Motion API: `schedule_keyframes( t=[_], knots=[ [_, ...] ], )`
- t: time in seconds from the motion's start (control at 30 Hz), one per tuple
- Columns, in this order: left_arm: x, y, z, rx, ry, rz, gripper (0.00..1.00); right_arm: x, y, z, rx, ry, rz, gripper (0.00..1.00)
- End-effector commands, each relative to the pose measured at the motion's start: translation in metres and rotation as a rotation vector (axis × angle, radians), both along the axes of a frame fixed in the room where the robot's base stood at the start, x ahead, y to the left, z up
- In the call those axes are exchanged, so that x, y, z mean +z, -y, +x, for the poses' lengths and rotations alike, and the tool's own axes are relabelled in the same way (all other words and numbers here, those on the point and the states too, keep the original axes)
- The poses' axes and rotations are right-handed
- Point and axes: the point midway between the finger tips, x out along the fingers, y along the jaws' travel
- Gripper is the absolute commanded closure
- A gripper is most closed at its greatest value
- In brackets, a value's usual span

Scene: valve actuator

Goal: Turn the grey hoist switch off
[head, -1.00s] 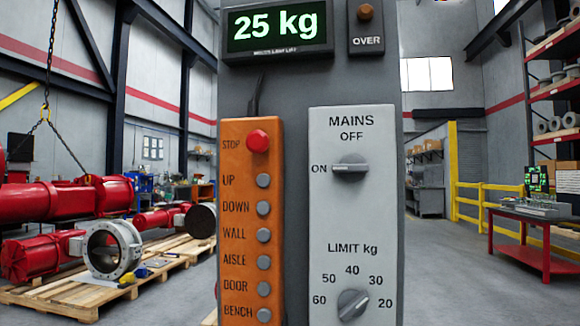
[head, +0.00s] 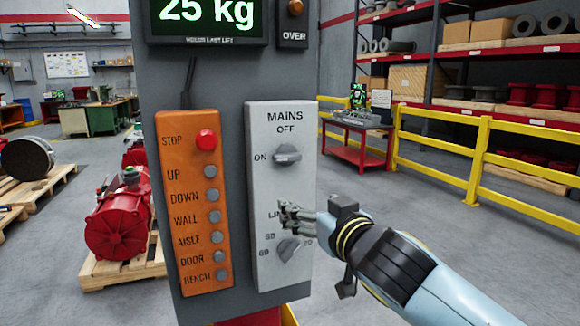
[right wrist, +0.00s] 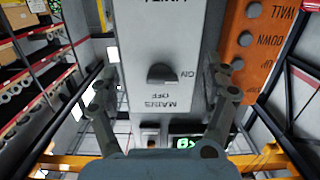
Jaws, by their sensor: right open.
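The grey MAINS switch (head: 287,155) is on the upper part of the light grey panel (head: 258,200), its pointer toward ON at the left, with OFF printed above it. The right wrist view shows the same switch (right wrist: 162,74) upside down, between my fingers. My right gripper (head: 283,212) is open and empty, in front of the panel below the MAINS switch. It covers part of the LIMIT kg label and scale. The LIMIT knob (head: 289,248) shows just under it. My left gripper is not in view.
An orange button box (head: 194,205) with a red STOP button (head: 206,140) is left of the panel. A display (head: 208,14) reading 25 kg and an OVER lamp (head: 294,8) are above. A yellow railing (head: 455,147) stands at the right.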

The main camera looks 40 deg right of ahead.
Motion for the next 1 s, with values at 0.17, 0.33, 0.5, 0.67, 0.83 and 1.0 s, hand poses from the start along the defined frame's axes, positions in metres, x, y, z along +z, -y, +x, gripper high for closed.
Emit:
schedule_keyframes(
  t=[0.17,0.33,0.5,0.67,0.83,1.0],
  knots=[
    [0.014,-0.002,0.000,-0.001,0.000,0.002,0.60,0.064,-0.003,-0.004,-0.004,0.099,0.010,0.19],
    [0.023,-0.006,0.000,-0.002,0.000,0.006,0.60,0.070,0.001,0.016,-0.004,0.109,0.012,0.19],
    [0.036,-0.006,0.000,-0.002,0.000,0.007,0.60,0.070,0.009,0.050,-0.004,0.108,0.012,0.19],
    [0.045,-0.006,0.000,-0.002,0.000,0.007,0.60,0.069,0.016,0.078,-0.003,0.107,0.011,0.19],
    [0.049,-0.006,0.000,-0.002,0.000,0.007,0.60,0.068,0.020,0.095,-0.003,0.108,0.011,0.19],
    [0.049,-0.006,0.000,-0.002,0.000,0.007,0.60,0.066,0.021,0.099,-0.003,0.106,0.012,0.19]
  ],
)
